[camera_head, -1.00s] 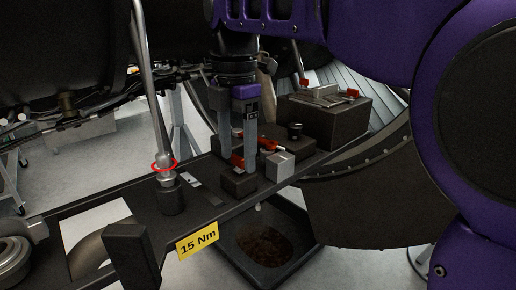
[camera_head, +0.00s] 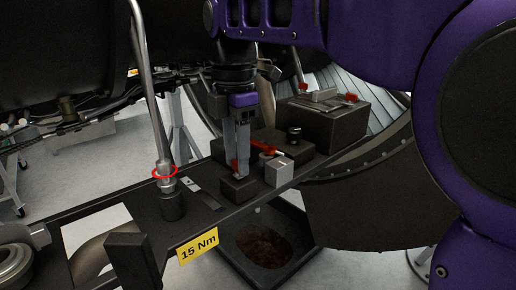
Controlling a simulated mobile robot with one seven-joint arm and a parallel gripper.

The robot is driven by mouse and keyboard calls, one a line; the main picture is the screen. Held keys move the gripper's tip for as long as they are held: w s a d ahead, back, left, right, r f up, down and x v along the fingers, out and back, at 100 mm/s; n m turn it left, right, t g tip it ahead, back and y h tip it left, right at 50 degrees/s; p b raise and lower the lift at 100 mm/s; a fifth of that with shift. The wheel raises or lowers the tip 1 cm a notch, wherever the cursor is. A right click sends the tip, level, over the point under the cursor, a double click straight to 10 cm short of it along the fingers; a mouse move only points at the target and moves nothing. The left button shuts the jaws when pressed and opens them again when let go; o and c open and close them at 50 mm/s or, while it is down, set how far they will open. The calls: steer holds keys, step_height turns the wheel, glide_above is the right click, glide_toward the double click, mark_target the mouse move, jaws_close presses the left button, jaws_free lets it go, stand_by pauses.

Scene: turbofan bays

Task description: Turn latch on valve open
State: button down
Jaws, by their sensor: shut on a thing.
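My gripper (camera_head: 238,168) points straight down at the middle of the dark shelf. Its grey fingers are shut on a small red latch (camera_head: 234,166) on top of a dark block (camera_head: 238,188). The fingers line up nearly one behind the other and hide most of the latch, so its exact angle cannot be told. Which part is the valve cannot be told for sure.
A silver cube (camera_head: 280,171) and a red-handled part (camera_head: 266,147) stand just right of the fingers. A larger dark box (camera_head: 318,122) is behind. A tall metal rod with a red ring (camera_head: 165,172) stands left. A dark tray (camera_head: 262,245) lies below.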

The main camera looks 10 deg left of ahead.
steer(key=m+p, duration=0.3)
steer(key=m, duration=0.1)
steer(key=shift+r, duration=0.2)
steer(key=m+p, duration=0.3)
steer(key=m, duration=0.3)
steer(key=m+p, duration=0.1)
steer(key=m, duration=0.1)
steer(key=shift+f+m, duration=0.2)
steer(key=shift+m, duration=2.3)
steer(key=shift+c, duration=2.4)
jaws_free()
step_height(320, 180, up, 17)
steer(key=shift+r, duration=0.2)
